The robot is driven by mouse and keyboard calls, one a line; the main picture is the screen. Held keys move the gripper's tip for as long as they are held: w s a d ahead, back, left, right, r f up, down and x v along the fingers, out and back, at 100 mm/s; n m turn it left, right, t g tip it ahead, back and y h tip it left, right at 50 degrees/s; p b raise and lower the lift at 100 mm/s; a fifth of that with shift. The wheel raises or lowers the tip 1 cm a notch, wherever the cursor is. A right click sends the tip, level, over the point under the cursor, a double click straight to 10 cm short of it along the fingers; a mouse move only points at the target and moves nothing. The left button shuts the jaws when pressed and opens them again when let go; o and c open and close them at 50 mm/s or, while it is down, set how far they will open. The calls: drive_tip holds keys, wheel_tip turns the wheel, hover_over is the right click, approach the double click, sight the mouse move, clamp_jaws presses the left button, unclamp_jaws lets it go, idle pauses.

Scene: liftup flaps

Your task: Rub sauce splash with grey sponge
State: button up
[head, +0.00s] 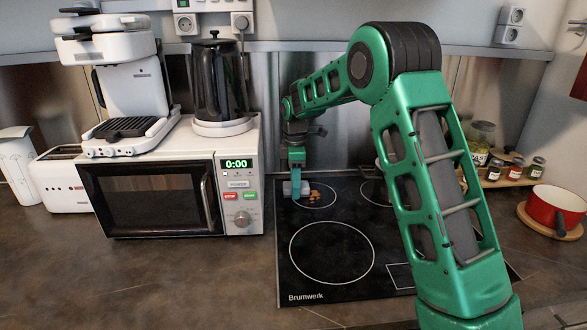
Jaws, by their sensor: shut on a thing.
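My gripper (296,184) is at the back left of the black cooktop (400,235), pointing down. It is shut on a small grey sponge (290,188), held at the cooktop's surface or just above it; I cannot tell whether they touch. The sauce splash (315,196) is a small orange-brown patch inside the back left cooking ring. It lies just right of the sponge, very close to it. My green arm reaches in from the right and hides part of the cooktop's right side.
Spice jars (515,168) and a red pot (556,206) stand at right. The front cooktop is clear.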

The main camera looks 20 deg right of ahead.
drive_tip(key=shift+d+r, duration=0.15)
drive_tip(key=shift+r, duration=3.9)
